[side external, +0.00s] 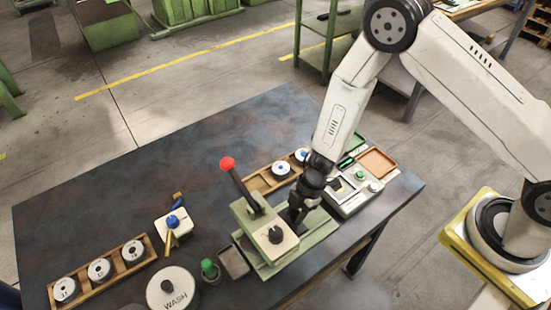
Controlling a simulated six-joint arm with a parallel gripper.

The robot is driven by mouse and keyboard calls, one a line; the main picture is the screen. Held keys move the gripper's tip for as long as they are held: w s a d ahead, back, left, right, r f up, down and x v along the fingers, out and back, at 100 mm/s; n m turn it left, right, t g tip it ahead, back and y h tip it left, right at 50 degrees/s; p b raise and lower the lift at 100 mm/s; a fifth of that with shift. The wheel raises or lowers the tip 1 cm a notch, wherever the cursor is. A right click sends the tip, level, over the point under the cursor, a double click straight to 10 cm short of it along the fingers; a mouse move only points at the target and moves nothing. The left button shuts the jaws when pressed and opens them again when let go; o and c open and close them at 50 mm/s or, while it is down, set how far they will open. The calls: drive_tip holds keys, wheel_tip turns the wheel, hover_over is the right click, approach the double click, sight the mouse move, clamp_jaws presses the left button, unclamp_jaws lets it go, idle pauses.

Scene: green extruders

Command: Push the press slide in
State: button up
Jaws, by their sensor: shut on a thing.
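The press (262,226) is a pale green machine near the front middle of the dark table. It has a dark lever with a red ball knob (227,164) tilted up to the left, and a dark round knob on its head. My gripper (294,218) points down at the right side of the press head, low over the green base (318,222). Its fingers are shut on a part of the press there, which looks like the slide. The fingers and the press head hide most of the slide, so how far in it sits cannot be told.
Close right of my gripper stands a grey device with a green button (359,175) and an orange tray (377,163). A wooden rack (262,181) lies behind the press. A WASH container (172,290), green-capped bottle (210,270) and another rack (82,290) are left. The table's back left is clear.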

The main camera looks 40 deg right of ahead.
sight(289, 224)
drive_tip(key=shift+a, duration=1.3)
drive_tip(key=o, duration=0.9)
drive_tip(key=shift+d, duration=0.1)
drive_tip(key=shift+r, duration=0.1)
drive_tip(key=shift+r, duration=2.15)
drive_tip(key=shift+d+r, duration=0.1)
drive_tip(key=d+r, duration=0.3)
drive_tip(key=d, duration=0.3)
drive_tip(key=shift+d+r, duration=0.4)
